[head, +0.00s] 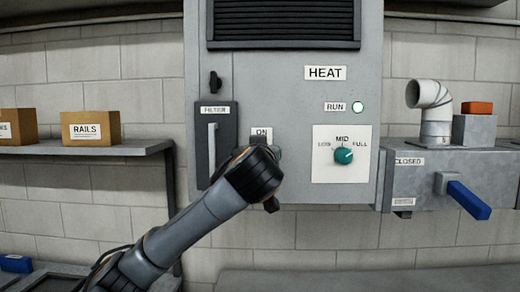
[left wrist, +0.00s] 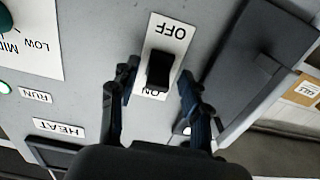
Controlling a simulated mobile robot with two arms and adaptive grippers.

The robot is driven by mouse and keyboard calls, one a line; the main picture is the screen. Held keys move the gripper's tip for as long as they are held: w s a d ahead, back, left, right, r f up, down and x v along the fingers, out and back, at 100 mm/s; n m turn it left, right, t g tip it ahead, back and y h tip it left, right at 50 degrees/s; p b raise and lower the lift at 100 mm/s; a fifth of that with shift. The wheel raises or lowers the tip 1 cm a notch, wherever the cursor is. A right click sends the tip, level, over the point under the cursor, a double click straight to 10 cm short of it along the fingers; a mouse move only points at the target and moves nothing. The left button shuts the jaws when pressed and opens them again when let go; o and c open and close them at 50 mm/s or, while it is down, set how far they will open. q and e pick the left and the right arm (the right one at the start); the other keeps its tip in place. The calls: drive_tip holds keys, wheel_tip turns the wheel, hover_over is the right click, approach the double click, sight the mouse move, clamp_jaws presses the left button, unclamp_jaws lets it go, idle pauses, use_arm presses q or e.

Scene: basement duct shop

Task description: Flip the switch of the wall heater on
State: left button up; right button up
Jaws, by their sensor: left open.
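The wall heater (head: 255,90) is a grey cabinet with a HEAT label and a black grille. Its switch is a black lever on a white plate (head: 262,133), mostly hidden behind my left wrist in the head view. The left wrist view, upside down, shows the switch lever (left wrist: 160,70) lying toward ON and partly covering that word; OFF is uncovered. My left gripper (left wrist: 157,80) is open, with one finger on each side of the lever; I cannot tell whether either touches it. In the head view my left gripper (head: 272,174) is in front of the plate. My right gripper is not in view.
A dark FILTER door (head: 229,145) with a handle stands close left of the switch. A green knob (head: 343,155) and a pale round RUN light (head: 358,107) are to the right. A blue-handled lever (head: 468,200) juts out at right. A shelf (head: 90,150) holds boxes at left.

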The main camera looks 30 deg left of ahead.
use_arm(q)
drive_tip(key=shift+s+d+r, duration=0.3)
drive_tip(key=shift+s, duration=0.1)
drive_tip(key=shift+c, duration=0.2)
drive_tip(key=c, duration=0.3)
clamp_jaws()
drive_tip(key=shift+w+a+r+g+h+p, duration=0.1)
drive_tip(key=shift+r+g+h+p, duration=0.1)
drive_tip(key=shift+g+h+p, duration=0.55)
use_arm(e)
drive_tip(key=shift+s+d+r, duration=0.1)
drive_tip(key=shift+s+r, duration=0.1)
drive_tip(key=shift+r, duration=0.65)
use_arm(q)
drive_tip(key=shift+o, duration=1.7)
unclamp_jaws()
drive_tip(key=shift+y, duration=0.25)
drive_tip(key=shift+w+a, duration=0.1)
drive_tip(key=shift+w, duration=0.05)
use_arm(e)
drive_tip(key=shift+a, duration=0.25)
